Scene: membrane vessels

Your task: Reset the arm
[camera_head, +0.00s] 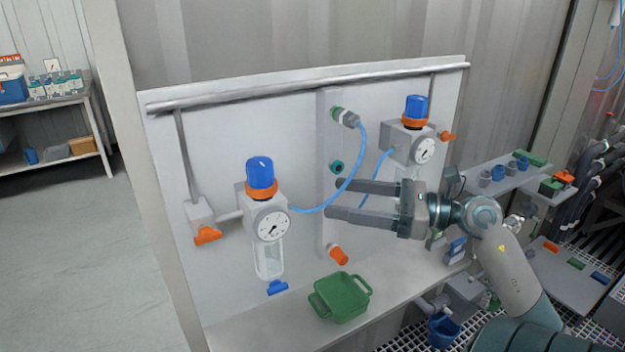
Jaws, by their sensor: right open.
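My right gripper (333,198) is open and empty, its two dark fingers pointing left in front of the white panel (215,150). It is near the teal-ringed port on the panel's middle strip; I cannot tell whether it touches anything. My right arm (510,265) comes in from the lower right. My left gripper is not in view.
Two gauge units with blue knobs, one left (271,222) and one right (424,150), are on the panel. A blue hose (350,178) runs close to the fingers. A green bin (341,296) sits on the ledge below. A cluttered side shelf (500,175) stands right.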

